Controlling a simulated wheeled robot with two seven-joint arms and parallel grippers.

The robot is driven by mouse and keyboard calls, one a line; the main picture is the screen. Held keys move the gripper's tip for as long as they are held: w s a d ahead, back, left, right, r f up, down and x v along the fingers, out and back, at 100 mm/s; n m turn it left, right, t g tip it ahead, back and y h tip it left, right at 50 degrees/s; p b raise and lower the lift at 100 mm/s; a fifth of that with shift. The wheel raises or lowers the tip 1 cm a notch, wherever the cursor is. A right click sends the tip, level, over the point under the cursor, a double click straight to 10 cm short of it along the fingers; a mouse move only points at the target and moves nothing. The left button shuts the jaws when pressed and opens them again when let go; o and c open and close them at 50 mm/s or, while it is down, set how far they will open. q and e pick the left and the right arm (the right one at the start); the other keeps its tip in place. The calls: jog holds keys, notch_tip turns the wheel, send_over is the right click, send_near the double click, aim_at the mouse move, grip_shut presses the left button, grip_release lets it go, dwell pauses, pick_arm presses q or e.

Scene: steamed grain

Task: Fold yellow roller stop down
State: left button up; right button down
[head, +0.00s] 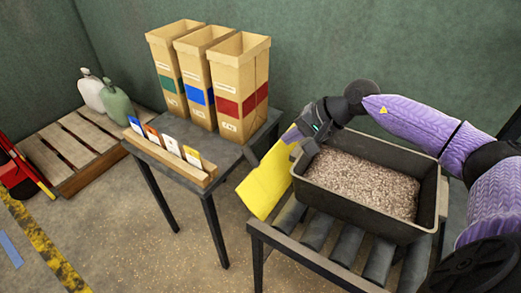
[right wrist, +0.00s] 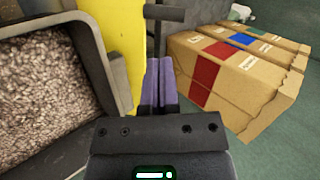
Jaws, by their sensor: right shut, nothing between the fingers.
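The yellow roller stop (head: 264,183) is a flat plate that stands tilted at the left end of the roller conveyor (head: 318,229), beside the dark tub. It also shows in the right wrist view (right wrist: 117,42), just left of my fingers. My right gripper (head: 297,142) is at the upper edge of the stop, over the tub's left rim. In the right wrist view its purple fingers (right wrist: 156,85) are together and empty. Whether they touch the stop I cannot tell. My left gripper is in neither view.
A dark tub (head: 427,221) of grain sits on the rollers. A side table (head: 232,152) left of the conveyor holds several cardboard boxes (head: 241,95) and a wooden card rack (head: 170,160). A pallet (head: 70,150) with sacks stands far left. The floor in front of the table is clear.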

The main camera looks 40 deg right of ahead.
aim_at(253, 154)
jog(key=b+x, duration=0.3)
jog(key=x, duration=0.5)
jog(key=shift+w+a, duration=0.15)
jog(key=shift+w, duration=0.1)
jog(key=shift+w+a+f+b, duration=0.15)
jog(key=shift+w+a+b, duration=0.1)
jog(key=shift+w+b, duration=0.1)
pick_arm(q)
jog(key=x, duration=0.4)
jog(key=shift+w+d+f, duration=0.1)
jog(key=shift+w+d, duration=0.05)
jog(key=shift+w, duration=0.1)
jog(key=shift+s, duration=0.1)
